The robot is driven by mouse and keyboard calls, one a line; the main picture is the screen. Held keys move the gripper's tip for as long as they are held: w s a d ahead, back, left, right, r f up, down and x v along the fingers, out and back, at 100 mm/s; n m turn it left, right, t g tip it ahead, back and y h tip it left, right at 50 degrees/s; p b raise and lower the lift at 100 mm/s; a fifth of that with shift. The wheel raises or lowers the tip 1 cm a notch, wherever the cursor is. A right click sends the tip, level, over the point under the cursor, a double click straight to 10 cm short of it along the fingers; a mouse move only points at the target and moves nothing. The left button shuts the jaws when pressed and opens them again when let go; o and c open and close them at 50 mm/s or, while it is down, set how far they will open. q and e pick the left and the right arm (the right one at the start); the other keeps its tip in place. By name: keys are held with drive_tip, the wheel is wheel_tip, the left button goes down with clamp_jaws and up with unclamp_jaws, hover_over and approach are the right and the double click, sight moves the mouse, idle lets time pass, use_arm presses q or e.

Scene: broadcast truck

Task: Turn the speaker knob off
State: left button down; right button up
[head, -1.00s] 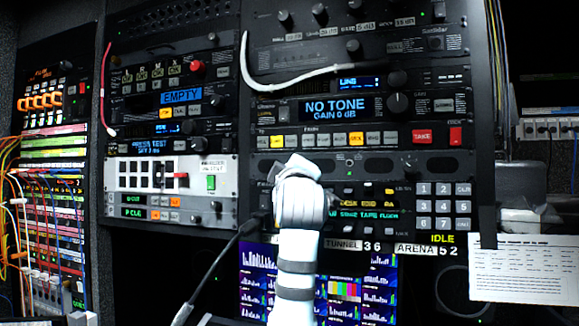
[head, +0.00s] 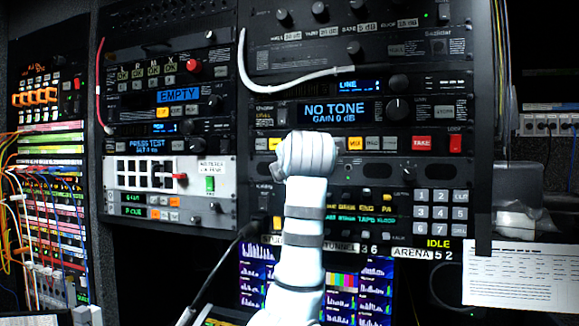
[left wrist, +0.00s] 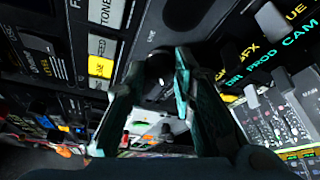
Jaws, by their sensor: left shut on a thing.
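A dark round knob (left wrist: 158,64) on the black rack panel shows between my left gripper's teal fingers (left wrist: 160,76) in the left wrist view. The fingers are shut on its sides. I cannot read a speaker label beside it or tell its pointer angle. In the head view my white left wrist stands in front of the panel below the blue "NO TONE" display (head: 336,111). It hides the fingertips and the knob there. My right gripper is in neither view.
A large gain knob (head: 398,109), lit buttons and a red TAKE button (head: 421,142) sit just above and right of my wrist. A number keypad (head: 440,205) is at the lower right. A black cable (head: 232,250) hangs left of my arm. A white cable (head: 290,80) droops above.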

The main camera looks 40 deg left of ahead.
use_arm(q)
drive_tip(key=shift+n+h, duration=0.5)
drive_tip(key=shift+n, duration=0.4)
drive_tip(key=c, duration=1.3)
unclamp_jaws()
drive_tip(key=shift+c, duration=0.2)
drive_tip(key=shift+r, duration=0.1)
drive_tip(key=v, duration=1.1)
drive_tip(key=shift+s+d+r, duration=0.2)
drive_tip(key=shift+s, duration=0.1)
